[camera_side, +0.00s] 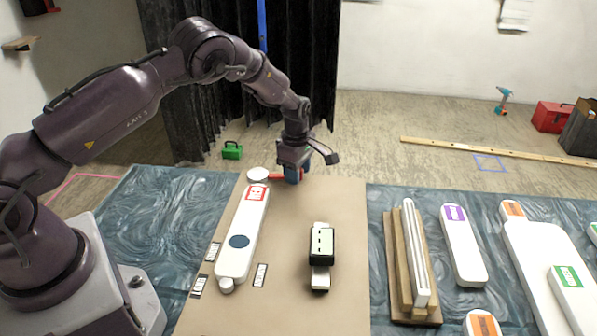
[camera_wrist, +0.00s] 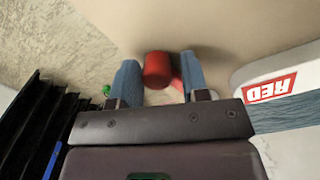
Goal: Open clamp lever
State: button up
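The clamp lever is red (camera_side: 276,177) and sticks out to the right of a white round part at the far end of the brown board in the side view. In the wrist view its rounded red end (camera_wrist: 157,70) shows between my two blue fingertips. My gripper (camera_side: 292,177) points down over the lever; in the wrist view my gripper (camera_wrist: 160,80) has its fingers apart, with a gap at the right finger.
A long white relief (camera_side: 241,235) with a red label lies on the brown board (camera_side: 290,250), near the lever. A black-and-white block (camera_side: 321,245) stands nearer the camera. A wooden piece with white strips (camera_side: 412,260) and other white reliefs (camera_side: 462,245) lie right. A dark curtain hangs behind.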

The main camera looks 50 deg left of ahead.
jog(key=shift+o, duration=0.7)
jog(key=shift+d, duration=0.1)
jog(key=shift+r, duration=0.25)
notch_tip(320, 180, up, 12)
jog(key=shift+s+r, duration=0.2)
jog(key=shift+d, duration=0.1)
